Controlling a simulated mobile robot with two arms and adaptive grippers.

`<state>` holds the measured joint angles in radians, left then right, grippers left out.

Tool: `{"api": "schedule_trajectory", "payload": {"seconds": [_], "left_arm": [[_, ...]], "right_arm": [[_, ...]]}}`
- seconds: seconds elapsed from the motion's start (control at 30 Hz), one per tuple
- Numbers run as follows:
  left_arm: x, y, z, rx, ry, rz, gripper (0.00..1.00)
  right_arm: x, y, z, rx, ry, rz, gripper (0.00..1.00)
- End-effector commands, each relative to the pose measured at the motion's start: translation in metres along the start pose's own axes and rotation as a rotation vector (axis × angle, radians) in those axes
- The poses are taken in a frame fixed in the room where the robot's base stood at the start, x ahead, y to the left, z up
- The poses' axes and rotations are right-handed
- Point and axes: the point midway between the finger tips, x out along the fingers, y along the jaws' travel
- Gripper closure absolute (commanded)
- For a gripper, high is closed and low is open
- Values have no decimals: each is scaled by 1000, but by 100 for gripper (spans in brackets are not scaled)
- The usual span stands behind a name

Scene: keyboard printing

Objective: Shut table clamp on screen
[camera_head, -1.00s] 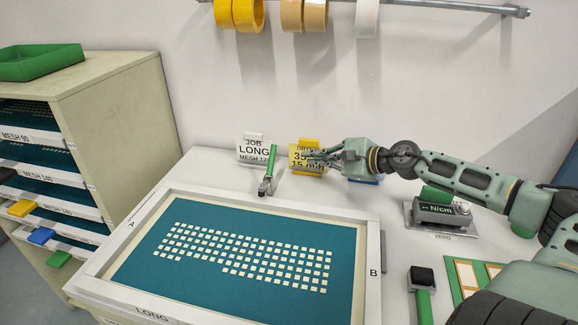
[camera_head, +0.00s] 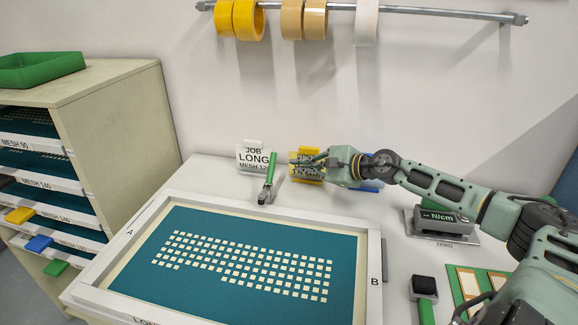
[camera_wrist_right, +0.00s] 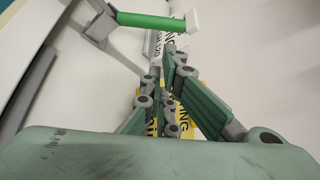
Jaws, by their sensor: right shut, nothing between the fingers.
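The table clamp (camera_head: 268,180) stands at the far edge of the screen, its green handle raised nearly upright. It also shows at the upper left of the right wrist view, with its green handle (camera_wrist_right: 158,21) and grey metal base (camera_wrist_right: 98,24). The screen (camera_head: 255,255) lies flat, a teal mesh with white key squares in a pale frame. My right gripper (camera_head: 296,162) is shut and empty, just right of the clamp handle and apart from it. In the right wrist view its fingers (camera_wrist_right: 168,62) point toward the job card. My left gripper is not in view.
A white job card (camera_head: 256,158) stands behind the clamp, and a yellow card holder (camera_head: 306,178) is behind my right gripper. A grey tension meter (camera_head: 443,222) sits at the right. A mesh rack (camera_head: 115,130) stands left. Tape rolls (camera_head: 248,20) hang above.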

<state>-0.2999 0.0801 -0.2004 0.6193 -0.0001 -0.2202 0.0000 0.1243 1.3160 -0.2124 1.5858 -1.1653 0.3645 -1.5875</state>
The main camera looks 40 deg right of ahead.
Motion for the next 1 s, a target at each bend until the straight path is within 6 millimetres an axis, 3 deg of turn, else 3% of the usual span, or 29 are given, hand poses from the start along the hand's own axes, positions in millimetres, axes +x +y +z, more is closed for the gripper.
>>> {"api": "schedule_trajectory", "payload": {"seconds": [0.5,1.0], "left_arm": [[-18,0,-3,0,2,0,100],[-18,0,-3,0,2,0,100]], "right_arm": [[48,-2,2,1,-3,-1,100],[55,1,1,-3,-1,1,100]]}}
